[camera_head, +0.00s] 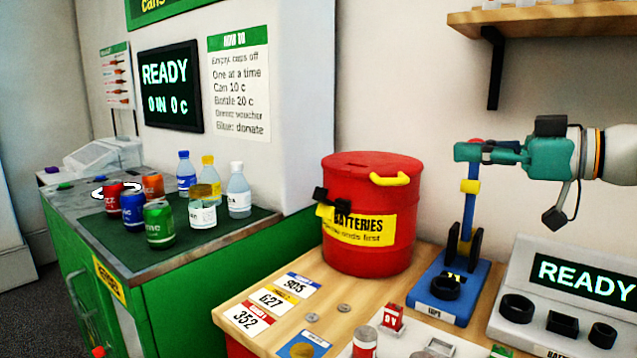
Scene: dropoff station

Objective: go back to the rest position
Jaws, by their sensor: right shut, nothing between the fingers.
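My right gripper (466,152) is teal and comes in from the right edge of the head view. It is shut and empty. Its fingertips overlap in the picture with the top of a blue post stand (456,283), which has a yellow band and dark round parts. I cannot tell whether they touch. A small red part shows just above the fingers. My left gripper is not in view.
A red battery drum (345,258) stands on the wooden table (232,308). A grey tester panel (507,270) is below my right arm, and a shelf (560,20) above. Several cans and bottles stand on the left counter (160,262). Number cards and coins lie in front.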

